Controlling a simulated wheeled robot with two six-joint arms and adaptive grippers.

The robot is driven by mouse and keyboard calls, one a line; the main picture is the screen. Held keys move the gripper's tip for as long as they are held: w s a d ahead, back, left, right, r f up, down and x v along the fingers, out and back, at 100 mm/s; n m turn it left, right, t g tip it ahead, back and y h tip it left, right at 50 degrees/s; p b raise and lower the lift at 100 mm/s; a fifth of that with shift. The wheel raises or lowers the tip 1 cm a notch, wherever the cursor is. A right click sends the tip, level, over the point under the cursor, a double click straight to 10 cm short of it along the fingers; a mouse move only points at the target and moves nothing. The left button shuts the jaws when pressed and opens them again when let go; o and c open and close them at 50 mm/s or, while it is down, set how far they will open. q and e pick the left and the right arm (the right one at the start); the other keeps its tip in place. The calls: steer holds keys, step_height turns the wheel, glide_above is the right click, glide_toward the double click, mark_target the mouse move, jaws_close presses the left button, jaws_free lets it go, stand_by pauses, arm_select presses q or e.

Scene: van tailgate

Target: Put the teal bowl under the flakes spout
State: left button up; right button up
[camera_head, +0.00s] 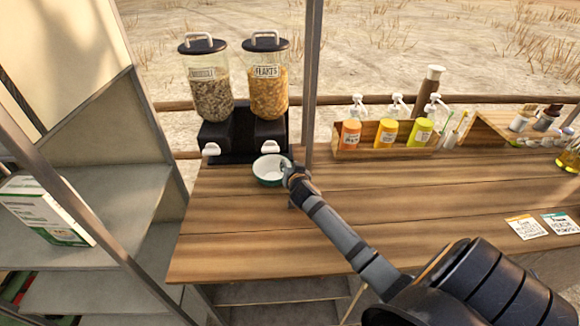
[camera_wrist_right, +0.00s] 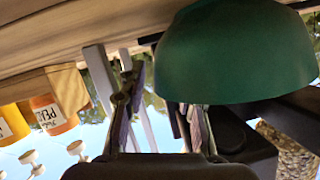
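The teal bowl (camera_head: 268,177), white inside, appears upright on the wooden counter, just in front of the dispenser under its right-hand spout (camera_head: 269,147). Its teal outside fills the upper right of the right wrist view (camera_wrist_right: 235,50). The right-hand canister (camera_head: 267,95) holds orange flakes and its label looks like "FLAKES". My right gripper (camera_head: 287,168) is at the bowl's right rim. In the right wrist view my right gripper's fingers (camera_wrist_right: 158,95) are apart; one is partly hidden by the bowl, the other stands clear outside it. My left gripper is not in view.
The left canister (camera_head: 210,96) holds brownish cereal above its own spout (camera_head: 211,149). A wooden rack (camera_head: 375,153) with several pump bottles stands right of a metal post (camera_head: 312,80). Seed packets (camera_head: 525,227) lie at the right. The counter's middle (camera_head: 420,195) is clear.

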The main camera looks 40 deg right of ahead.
steer(key=shift+r, duration=0.1)
steer(key=shift+s+a+r, duration=0.1)
steer(key=shift+s, duration=0.1)
steer(key=v, duration=1.1)
steer(key=shift+s, duration=0.25)
steer(key=shift+a+r, duration=0.1)
